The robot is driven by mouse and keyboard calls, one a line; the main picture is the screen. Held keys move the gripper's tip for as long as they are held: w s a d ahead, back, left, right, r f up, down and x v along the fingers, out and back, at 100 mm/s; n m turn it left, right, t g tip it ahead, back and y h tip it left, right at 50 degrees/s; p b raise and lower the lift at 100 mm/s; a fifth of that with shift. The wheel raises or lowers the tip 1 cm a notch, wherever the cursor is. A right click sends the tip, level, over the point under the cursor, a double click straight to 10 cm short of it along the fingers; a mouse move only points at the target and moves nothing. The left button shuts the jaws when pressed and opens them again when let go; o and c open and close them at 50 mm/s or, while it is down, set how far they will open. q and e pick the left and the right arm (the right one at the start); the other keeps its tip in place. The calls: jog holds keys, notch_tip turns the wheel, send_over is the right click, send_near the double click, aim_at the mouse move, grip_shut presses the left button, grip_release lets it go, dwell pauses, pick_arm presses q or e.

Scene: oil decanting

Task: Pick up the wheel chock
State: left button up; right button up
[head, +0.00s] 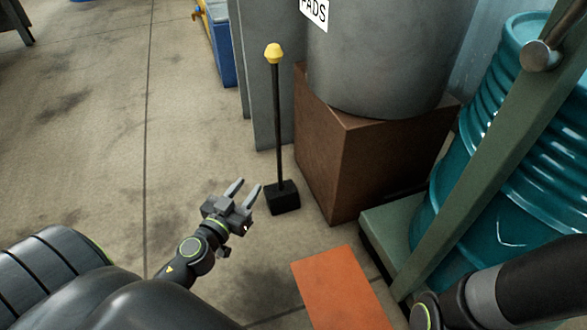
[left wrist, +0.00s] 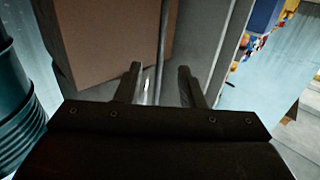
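The wheel chock appears to be the black block (head: 284,198) on the floor, with a thin dark upright rod and a yellow knob (head: 273,53) on top. My left gripper (head: 247,187) is just left of the block, its two fingers spread and nothing between them in the head view. In the left wrist view the open fingers (left wrist: 160,82) point toward a thin upright rod (left wrist: 163,35), which looks like the chock's handle. The block itself is not clear in that view. My right arm shows at the lower right, but its gripper is out of view.
A brown box (head: 345,160) with a grey drum (head: 390,60) on it stands right of the chock. Grey panels (head: 262,90) stand behind it. An orange flat-topped thing (head: 340,290) is in front, and a teal drum (head: 520,140) is at right. Floor at left is clear.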

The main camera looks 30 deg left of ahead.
pick_arm(q)
jog(key=p, duration=0.2)
send_near(277, 145)
jog(key=w, duration=0.4)
jog(key=shift+w+r, duration=0.1)
jog(key=shift+w, duration=0.05)
jog(key=shift+w+a, duration=0.15)
jog(key=shift+w, duration=0.95)
jog(key=shift+w+a, duration=0.2)
jog(key=shift+w, duration=0.85)
jog(key=shift+w+a, duration=0.15)
jog(key=shift+w, duration=0.95)
grip_shut()
